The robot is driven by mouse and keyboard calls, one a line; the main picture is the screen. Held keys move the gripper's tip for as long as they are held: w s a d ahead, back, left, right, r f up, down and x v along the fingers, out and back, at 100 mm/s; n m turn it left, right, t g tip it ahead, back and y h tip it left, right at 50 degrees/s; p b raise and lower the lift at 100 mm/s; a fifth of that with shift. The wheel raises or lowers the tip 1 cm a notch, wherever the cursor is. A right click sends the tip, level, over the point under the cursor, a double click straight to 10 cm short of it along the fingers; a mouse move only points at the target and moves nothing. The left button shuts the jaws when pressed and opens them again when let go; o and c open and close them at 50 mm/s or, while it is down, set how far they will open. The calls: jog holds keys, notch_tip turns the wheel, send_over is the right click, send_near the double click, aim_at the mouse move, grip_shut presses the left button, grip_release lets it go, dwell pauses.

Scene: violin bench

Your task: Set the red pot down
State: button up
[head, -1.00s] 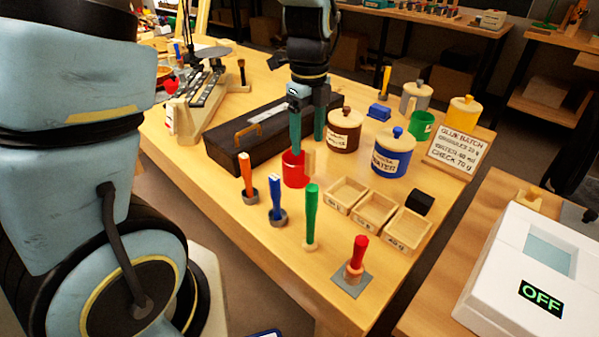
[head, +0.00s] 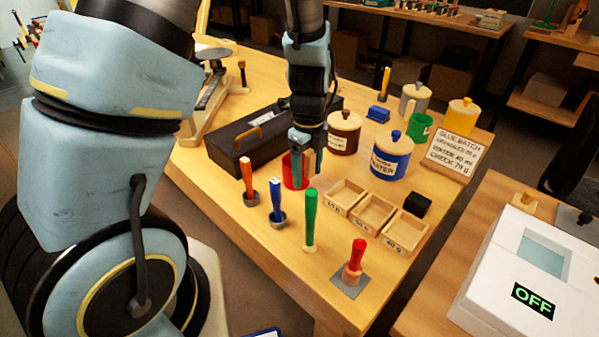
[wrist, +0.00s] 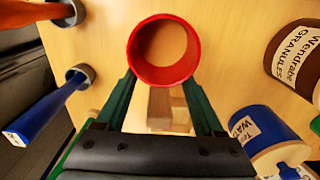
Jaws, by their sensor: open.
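The red pot (head: 292,180) stands upright on the wooden bench, just in front of the dark case. In the wrist view its round red rim (wrist: 164,82) is seen from above, with a tan inside. Whether the fingers touch the pot I cannot tell.
The brown jar (head: 343,135) and blue jar (head: 390,157) stand behind, near the dark case (head: 235,148).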

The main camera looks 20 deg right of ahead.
jog(key=shift+c, duration=0.3)
grip_shut()
dwell(0.5)
